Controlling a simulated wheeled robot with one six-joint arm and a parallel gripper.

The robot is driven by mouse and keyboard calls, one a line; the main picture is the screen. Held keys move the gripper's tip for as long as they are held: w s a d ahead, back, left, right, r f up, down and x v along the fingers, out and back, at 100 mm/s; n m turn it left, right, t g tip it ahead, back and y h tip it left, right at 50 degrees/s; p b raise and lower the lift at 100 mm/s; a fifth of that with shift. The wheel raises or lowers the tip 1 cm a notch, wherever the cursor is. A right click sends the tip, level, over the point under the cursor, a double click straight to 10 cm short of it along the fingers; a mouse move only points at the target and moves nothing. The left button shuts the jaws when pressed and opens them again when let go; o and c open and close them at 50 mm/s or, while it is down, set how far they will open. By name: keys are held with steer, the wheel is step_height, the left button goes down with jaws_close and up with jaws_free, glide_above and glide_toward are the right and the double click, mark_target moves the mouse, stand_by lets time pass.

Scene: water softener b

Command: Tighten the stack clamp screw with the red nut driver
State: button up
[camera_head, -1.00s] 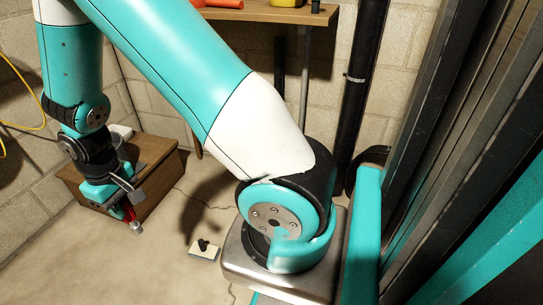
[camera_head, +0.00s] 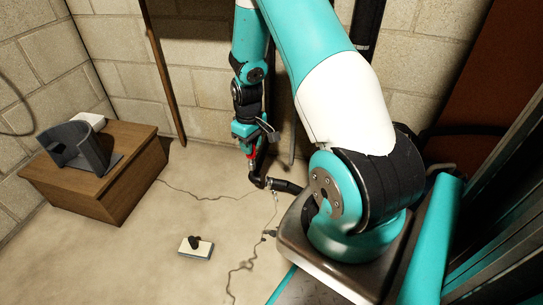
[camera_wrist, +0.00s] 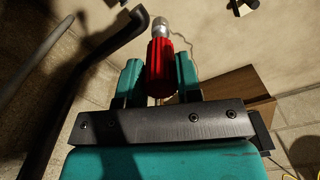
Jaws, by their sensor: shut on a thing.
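My gripper (camera_head: 250,140) hangs in front of the back wall, left of my large arm link. It is shut on the red nut driver (camera_wrist: 161,68), which sits between the two teal fingers in the wrist view. The driver's silver socket end (camera_wrist: 161,27) points away from the gripper and appears to touch nothing. In the head view the driver's red handle (camera_head: 251,153) shows just below the gripper, near a black pipe (camera_head: 285,186) low by the floor. A black vertical pipe (camera_head: 369,17) stands partly behind my arm. I cannot make out the clamp screw.
A wooden box (camera_head: 130,180) at the left carries a dark grey curved holder (camera_head: 75,148). A bent black pipe (camera_wrist: 88,60) runs along the left of the wrist view. A small pale block with a black knob (camera_head: 195,248) and thin cables lie on the floor. The floor between is open.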

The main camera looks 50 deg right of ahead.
steer(key=s+d+f+b, duration=0.1)
steer(key=s+d+f, duration=0.1)
steer(key=d+f, duration=0.2)
steer(key=shift+s+d, duration=0.35)
steer(key=shift+d, duration=0.35)
steer(key=shift+s+r+p, duration=0.1)
steer(key=shift+s+p, duration=0.1)
steer(key=shift+p, duration=0.3)
step_height(320, 180, down, 5)
steer(key=b, duration=0.2)
steer(key=shift+r+b, duration=0.15)
steer(key=shift+b, duration=0.15)
steer(key=shift+p, duration=0.6)
steer(key=shift+f+b, duration=0.45)
steer(key=shift+f, duration=0.8)
